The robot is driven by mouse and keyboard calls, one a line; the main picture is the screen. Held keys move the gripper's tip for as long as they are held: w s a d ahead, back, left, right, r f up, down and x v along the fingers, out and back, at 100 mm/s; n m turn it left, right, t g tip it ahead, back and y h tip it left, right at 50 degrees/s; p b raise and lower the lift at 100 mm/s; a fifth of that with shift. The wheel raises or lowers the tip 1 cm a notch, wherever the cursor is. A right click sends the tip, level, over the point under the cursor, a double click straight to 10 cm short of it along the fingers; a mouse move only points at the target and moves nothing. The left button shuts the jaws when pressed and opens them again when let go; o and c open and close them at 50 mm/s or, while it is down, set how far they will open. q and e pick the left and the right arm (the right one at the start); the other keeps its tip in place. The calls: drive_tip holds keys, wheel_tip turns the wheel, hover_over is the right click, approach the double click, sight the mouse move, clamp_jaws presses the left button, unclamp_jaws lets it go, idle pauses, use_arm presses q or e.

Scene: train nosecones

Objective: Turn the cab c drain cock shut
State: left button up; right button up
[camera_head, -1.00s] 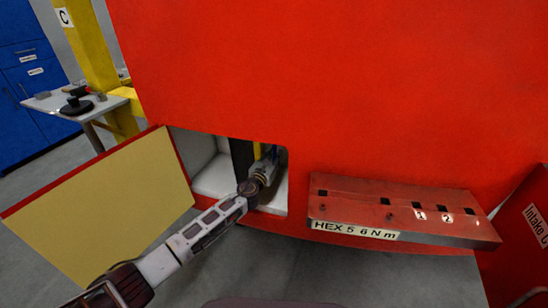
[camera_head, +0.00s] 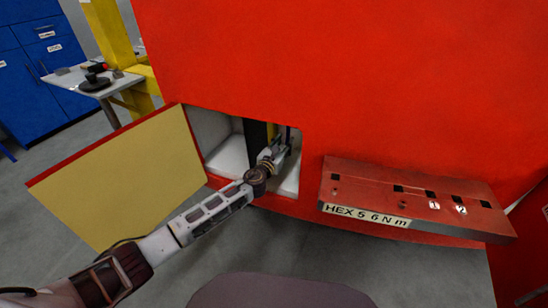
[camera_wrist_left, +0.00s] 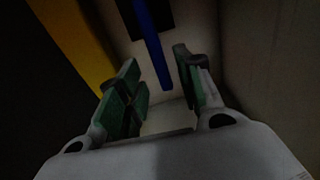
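A blue bar (camera_wrist_left: 152,45), which looks like the drain cock's handle, runs down from a dark block at the top of the left wrist view. Its lower end shows between my left gripper's fingertips (camera_wrist_left: 158,72); I see no clear contact with either green-padded finger. The fingers are apart. In the head view my left gripper (camera_head: 273,154) reaches into the open compartment (camera_head: 229,152) low in the red nosecone. The cock's body is mostly hidden there, and no cab label shows on it. My right gripper is not in view.
A yellow bar (camera_wrist_left: 75,40) stands left of the fingers, and a pale wall is at the right. The compartment's cream-faced door (camera_head: 125,180) hangs open to the left. A red shelf marked HEX 5 6 N m (camera_head: 420,200) juts out right of the compartment.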

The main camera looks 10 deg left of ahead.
use_arm(q)
drive_tip(key=v, duration=0.8)
drive_tip(key=shift+s, duration=0.3)
drive_tip(key=shift+a, duration=0.1)
idle(0.4)
